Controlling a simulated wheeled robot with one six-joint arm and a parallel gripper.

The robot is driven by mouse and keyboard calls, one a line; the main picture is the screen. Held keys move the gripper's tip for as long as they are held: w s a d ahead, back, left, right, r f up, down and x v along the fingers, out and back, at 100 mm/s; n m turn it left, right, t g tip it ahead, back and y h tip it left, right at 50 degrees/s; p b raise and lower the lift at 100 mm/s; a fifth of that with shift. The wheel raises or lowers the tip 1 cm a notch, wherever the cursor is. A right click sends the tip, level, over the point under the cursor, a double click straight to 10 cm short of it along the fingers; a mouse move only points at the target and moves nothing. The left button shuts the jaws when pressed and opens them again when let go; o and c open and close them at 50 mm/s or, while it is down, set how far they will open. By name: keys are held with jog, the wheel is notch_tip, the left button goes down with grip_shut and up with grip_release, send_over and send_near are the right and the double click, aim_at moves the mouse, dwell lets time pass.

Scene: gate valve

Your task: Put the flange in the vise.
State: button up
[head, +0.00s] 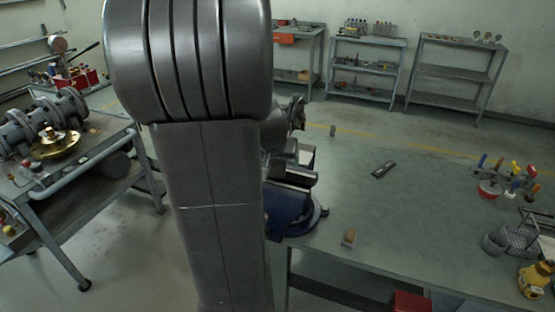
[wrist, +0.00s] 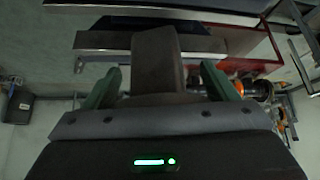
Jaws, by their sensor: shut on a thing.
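My gripper (wrist: 160,70) shows in the wrist view with its two green fingers shut on a dark grey-brown piece, which I take to be the flange (wrist: 157,55), seen nearly edge-on. In the head view my arm hides the gripper's fingers and the held piece. The blue vise (head: 288,207) stands at the bench's left edge, partly behind my arm. In the wrist view metal bars that look like the vise jaws (wrist: 95,42) lie just beyond the held piece. I cannot tell whether it is between the jaws or touching them.
The bench (head: 420,215) has clear room right of the vise. A dark flat tool (head: 384,169) and a small block (head: 349,239) lie on it. A tool rack (head: 508,183) and yellow item (head: 536,280) stand far right. A cart (head: 95,160) with valve parts is at left.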

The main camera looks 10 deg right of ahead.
jog(key=shift+r, duration=0.1)
jog(key=o, duration=1.7)
jog(key=shift+r+p, duration=0.65)
jog(key=shift+p, duration=0.25)
jog(key=b+v, duration=0.1)
jog(key=v, duration=1)
jog(key=shift+s+r, duration=0.25)
jog(key=shift+r, duration=0.05)
jog(key=x, duration=1.2)
jog(key=shift+a+f+p, duration=0.1)
jog(key=shift+f+p, duration=0.1)
jog(key=shift+p, duration=0.1)
jog(key=shift+f+b, duration=0.45)
jog(key=shift+b, duration=0.25)
